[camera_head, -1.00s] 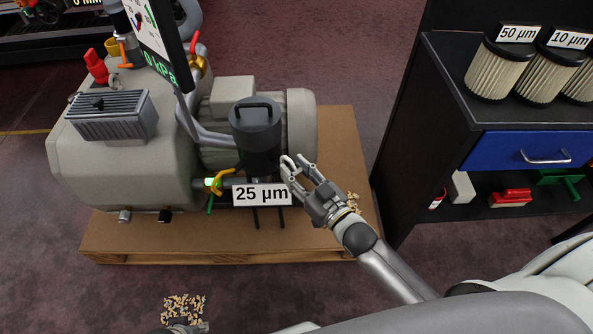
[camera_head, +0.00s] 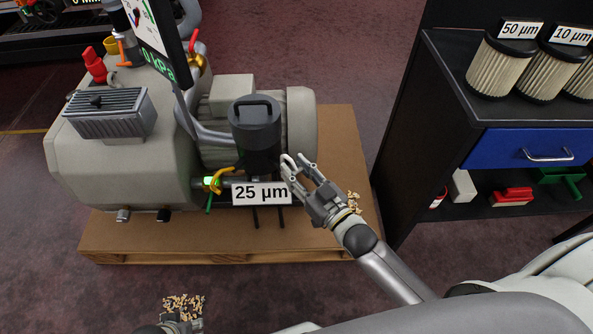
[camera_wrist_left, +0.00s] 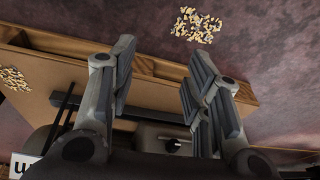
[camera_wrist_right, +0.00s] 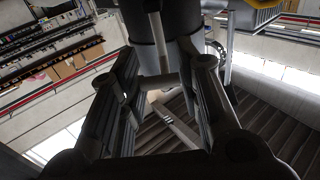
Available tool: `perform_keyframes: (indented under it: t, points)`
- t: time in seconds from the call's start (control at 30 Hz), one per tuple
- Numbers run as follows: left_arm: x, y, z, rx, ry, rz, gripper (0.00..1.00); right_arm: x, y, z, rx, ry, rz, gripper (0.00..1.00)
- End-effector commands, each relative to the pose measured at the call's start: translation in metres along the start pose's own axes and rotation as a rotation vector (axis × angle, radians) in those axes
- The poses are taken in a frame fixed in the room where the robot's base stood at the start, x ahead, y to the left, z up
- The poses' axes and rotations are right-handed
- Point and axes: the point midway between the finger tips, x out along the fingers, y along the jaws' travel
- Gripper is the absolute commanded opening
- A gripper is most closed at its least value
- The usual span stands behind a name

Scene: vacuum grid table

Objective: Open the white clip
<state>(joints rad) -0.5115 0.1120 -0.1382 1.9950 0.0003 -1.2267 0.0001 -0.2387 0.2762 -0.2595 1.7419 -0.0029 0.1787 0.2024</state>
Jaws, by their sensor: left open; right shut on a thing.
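The dark filter canister (camera_head: 255,135) stands upright on the pump, with a 25 µm label (camera_head: 261,194) below it. The white clip (camera_head: 286,161) shows as a pale loop at the canister's right side. My right gripper (camera_head: 300,168) is there, shut on the clip. In the right wrist view a pale bar, seemingly the clip (camera_wrist_right: 176,122), slants between the fingers of the right gripper (camera_wrist_right: 160,85), below the dark canister (camera_wrist_right: 145,20). My left gripper (camera_wrist_left: 160,85) is open and empty; only part of it shows at the head view's bottom edge (camera_head: 180,325).
The pump (camera_head: 120,170) sits on a wooden pallet (camera_head: 225,243). A yellow-handled valve (camera_head: 216,181) is left of the label. A black cabinet (camera_head: 440,80) with a blue drawer (camera_head: 525,149) and several spare filters (camera_head: 499,68) stands right. Wood chips (camera_head: 184,305) lie on the floor.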

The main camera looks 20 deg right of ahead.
Motion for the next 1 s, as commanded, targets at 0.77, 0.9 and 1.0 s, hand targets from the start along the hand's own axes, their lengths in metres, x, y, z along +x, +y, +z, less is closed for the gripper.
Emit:
perform_keyframes:
  t: [0.77, 0.9, 1.0]
  points:
    - [-0.093, -0.003, -0.01, -0.007, 0.062, -0.008, 0.45, -0.008, 0.001, 0.014, 0.006, 0.198, 0.001, 0.0]
    - [-0.086, 0.0, -0.029, -0.004, 0.149, -0.004, 0.45, -0.009, 0.001, 0.017, 0.008, 0.232, 0.001, 0.0]
    - [-0.087, 0.004, -0.064, 0.002, 0.301, 0.003, 0.45, -0.009, 0.002, 0.018, 0.009, 0.256, 0.001, 0.0]
